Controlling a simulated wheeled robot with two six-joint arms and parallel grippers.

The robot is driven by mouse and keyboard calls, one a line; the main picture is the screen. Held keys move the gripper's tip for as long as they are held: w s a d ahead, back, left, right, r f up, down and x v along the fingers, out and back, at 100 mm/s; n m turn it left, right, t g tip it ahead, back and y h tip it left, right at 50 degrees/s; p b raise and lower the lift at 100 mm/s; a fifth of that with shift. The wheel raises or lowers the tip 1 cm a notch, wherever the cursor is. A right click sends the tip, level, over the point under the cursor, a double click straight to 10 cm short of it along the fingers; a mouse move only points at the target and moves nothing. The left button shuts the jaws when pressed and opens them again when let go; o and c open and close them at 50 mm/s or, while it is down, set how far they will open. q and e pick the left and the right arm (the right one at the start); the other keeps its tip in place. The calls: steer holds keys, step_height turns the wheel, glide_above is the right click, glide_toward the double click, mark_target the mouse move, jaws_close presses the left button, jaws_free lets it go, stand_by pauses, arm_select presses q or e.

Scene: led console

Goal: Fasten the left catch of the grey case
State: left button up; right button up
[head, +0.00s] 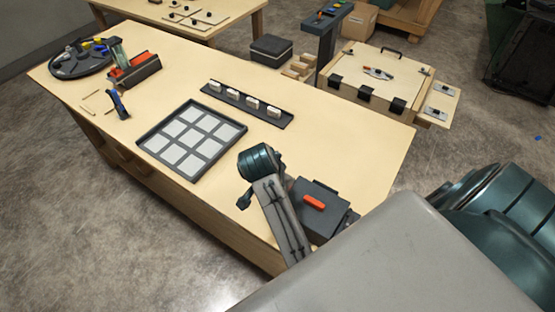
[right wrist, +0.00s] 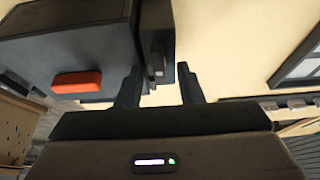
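The grey case (head: 325,198) with an orange strip (head: 314,202) on its top stands near the table's front edge in the head view. In the right wrist view the case (right wrist: 60,40) fills the upper left. A dark catch (right wrist: 157,45) with a small light pin shows on its side. My right gripper (right wrist: 159,88) is open, its fingertips on either side of the catch's lower end; I cannot tell whether they touch it. In the head view my arm covers the case's left side and hides the fingertips. My left gripper is not in view.
A framed panel of pale squares (head: 168,127) lies left of the case. Behind it is a dark rail (head: 222,96) with several white blocks. A round dark tray (head: 66,68) and a red-and-dark block (head: 137,70) stand at the far left. The table's back right is clear.

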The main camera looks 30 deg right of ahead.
steer(key=shift+s+a+r, duration=0.1)
steer(key=shift+s+r, duration=0.05)
steer(key=c, duration=0.7)
jaws_close()
